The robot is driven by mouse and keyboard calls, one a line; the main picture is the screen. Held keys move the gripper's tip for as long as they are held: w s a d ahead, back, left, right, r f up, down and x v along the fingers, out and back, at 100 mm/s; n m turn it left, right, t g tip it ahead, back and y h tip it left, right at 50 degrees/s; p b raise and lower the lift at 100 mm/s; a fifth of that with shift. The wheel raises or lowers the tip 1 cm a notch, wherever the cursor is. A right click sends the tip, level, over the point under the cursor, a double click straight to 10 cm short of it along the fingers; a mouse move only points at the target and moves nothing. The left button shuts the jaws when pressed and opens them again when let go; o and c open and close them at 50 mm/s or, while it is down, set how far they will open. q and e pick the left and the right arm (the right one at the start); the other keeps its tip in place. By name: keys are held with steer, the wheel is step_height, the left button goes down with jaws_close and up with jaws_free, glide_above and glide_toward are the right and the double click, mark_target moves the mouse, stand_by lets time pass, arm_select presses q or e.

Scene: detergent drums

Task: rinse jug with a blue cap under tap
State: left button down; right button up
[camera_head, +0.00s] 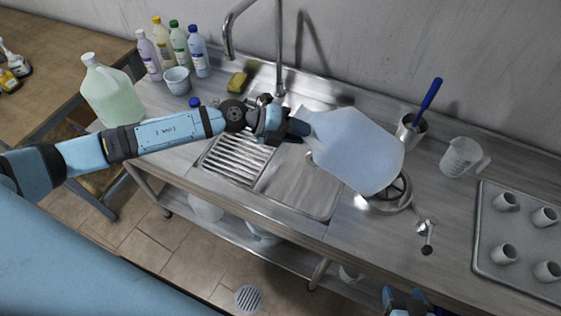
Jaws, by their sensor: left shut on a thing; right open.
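A large translucent pale-blue jug (358,150) lies tilted in the air over the right part of the sink and the counter, its neck toward the left. My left gripper (297,128) is shut on the jug at its neck end; the fingers hide most of the neck, and I cannot tell whether a cap is on it. The tall metal tap (280,50) stands behind the gripper, its spout curving to the left. No water stream is visible. The steel sink (300,190) is partly hidden by the jug and arm. My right gripper (408,300) is at the bottom edge, partly cut off and open.
A greenish jug (112,95) stands at the left. Several bottles (170,48), a small pail (177,80) and a yellow sponge (237,81) are at the back. At the right are a steel cup (410,132) with a blue-handled tool, a measuring jug (461,157) and a tray (483,225) of cups.

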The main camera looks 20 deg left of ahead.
arm_select(q)
steer(key=shift+y, duration=0.6)
arm_select(e)
steer(key=shift+s+f, duration=0.1)
steer(key=shift+f, duration=0.2)
arm_select(q)
steer(key=m+y, duration=0.1)
steer(key=y, duration=0.4)
steer(key=m+y, duration=0.2)
steer(key=y, duration=0.4)
steer(key=shift+g, duration=0.3)
arm_select(e)
steer(key=shift+f, duration=0.15)
